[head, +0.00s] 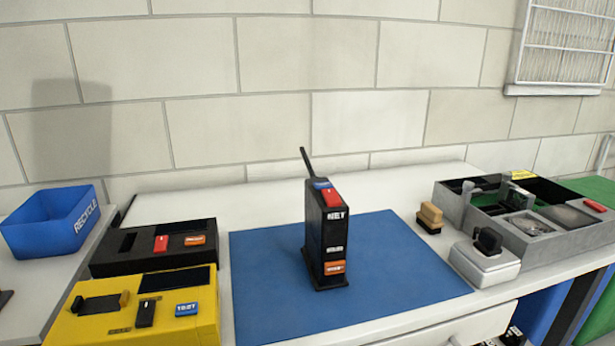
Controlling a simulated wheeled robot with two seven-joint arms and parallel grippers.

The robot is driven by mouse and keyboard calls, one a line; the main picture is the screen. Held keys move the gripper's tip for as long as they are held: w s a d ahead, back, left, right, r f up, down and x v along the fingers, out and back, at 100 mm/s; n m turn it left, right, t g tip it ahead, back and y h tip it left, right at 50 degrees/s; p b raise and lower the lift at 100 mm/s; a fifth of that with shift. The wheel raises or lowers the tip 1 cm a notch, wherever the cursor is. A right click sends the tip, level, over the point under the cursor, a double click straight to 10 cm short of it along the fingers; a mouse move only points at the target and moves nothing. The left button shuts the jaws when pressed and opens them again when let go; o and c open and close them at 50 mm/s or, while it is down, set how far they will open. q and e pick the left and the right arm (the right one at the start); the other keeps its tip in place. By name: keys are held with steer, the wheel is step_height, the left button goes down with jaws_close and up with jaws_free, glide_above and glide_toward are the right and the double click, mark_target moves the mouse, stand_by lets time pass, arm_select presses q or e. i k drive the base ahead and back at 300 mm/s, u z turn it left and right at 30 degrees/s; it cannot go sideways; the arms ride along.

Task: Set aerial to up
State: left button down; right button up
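A black upright device (326,235) labelled NET stands on a blue mat (385,262) in the middle of the table. Its aerial (307,163) is a thin black rod at the top rear, pointing upward and leaning a little to the left. The device has a red part (332,198) and a blue part on top, and an orange label (334,268) low on its front. Neither of my grippers shows in the head view.
A yellow box (205,322) and a black box (110,262) stand left of the mat. A blue RECYCLE bin (52,232) is at far left. A grey tray (545,247), a white block (485,266) and a tan brush-like item (430,215) are at right. The mat around the device is clear.

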mark_target(308, 163)
steer(key=i, duration=0.25)
steer(key=k, duration=1.5)
